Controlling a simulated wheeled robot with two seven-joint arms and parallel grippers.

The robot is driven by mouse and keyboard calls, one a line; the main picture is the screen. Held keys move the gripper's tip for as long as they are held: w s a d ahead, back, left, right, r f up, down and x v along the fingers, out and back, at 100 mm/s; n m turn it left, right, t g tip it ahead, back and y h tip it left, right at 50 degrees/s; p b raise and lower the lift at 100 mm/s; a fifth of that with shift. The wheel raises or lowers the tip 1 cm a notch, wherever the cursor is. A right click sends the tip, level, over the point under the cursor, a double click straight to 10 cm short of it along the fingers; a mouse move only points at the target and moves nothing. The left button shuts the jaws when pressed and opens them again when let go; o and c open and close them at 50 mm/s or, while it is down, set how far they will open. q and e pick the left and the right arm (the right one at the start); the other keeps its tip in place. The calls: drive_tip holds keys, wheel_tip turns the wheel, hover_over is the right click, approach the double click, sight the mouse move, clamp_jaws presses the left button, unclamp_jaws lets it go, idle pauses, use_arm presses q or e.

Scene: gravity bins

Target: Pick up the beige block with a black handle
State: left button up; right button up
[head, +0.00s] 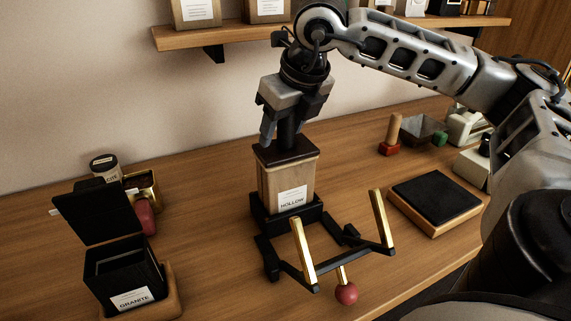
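The beige block (270,186) has a black lid-like top, a black handle (289,136) standing up from it, and a white label reading "HOLLOW". It sits upright in a black base on the wooden table, in the middle of the head view. My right gripper (290,127) points down from above, with its fingers on either side of the handle. The fingers look apart, with a gap beside the handle at the left finger. Contact on the far side is hard to see. My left gripper is not in view.
A black frame with two gold posts (303,252) and a red ball (346,293) stands in front of the block. An open black box labelled "GRANITE" (102,232) is at left. A black-topped pad (436,199) lies at right. A shelf (230,36) hangs above.

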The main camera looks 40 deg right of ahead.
clamp_jaws()
drive_tip(key=shift+r, duration=0.1)
